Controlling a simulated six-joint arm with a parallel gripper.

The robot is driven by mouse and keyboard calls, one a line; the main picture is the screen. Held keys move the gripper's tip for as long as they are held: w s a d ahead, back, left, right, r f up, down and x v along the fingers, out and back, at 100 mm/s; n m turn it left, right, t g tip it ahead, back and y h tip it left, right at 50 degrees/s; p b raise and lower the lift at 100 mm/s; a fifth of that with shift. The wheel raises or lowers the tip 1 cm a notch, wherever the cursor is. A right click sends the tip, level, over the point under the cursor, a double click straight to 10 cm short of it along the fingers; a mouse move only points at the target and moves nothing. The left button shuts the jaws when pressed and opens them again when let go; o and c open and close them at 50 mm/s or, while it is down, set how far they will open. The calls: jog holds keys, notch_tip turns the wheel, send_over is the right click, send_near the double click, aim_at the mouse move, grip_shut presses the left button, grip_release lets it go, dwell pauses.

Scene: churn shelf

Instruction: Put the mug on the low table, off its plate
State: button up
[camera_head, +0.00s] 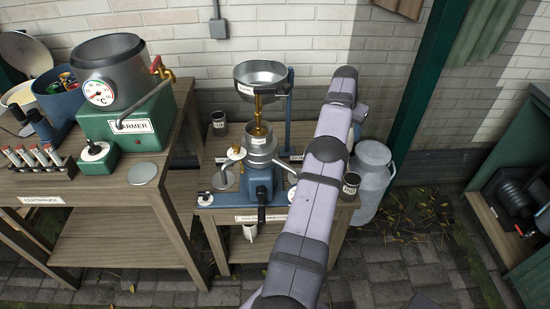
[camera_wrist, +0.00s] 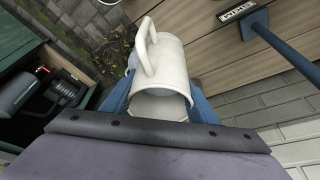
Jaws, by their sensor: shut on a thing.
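A cream mug (camera_wrist: 165,62) with a loop handle on its upper side shows in the wrist view. My gripper (camera_wrist: 159,98) is shut on it, with a blue finger on each side. The mug is tilted in this view, above the ground and the edge of the wooden table. In the head view my arm hides the mug and the fingertips. The lower wooden table (camera_head: 232,254) stands in the middle and carries a blue separator (camera_head: 260,180).
Dark labelled cups stand at the low table's back left (camera_head: 218,121) and front right (camera_head: 350,188). A pale milk can (camera_head: 372,185) stands on the paving right of it. A higher table with a green warmer (camera_head: 125,125) is at left. A green post (camera_head: 427,85) and cabinet are right.

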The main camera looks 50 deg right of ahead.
jog(key=shift+s+d+f+m, duration=0.3)
jog(key=shift+s+d+m, duration=0.1)
jog(key=shift+s, duration=0.2)
notch_tip(320, 180, down, 4)
jog(key=shift+f+b, duration=0.1)
jog(key=shift+b, duration=0.5)
jog(key=shift+f, duration=0.4)
jog(key=shift+f, duration=0.15)
jog(key=shift+f, duration=2.35)
jog(key=shift+f, duration=0.15)
jog(key=o, duration=1.4)
jog(key=shift+a, duration=0.1)
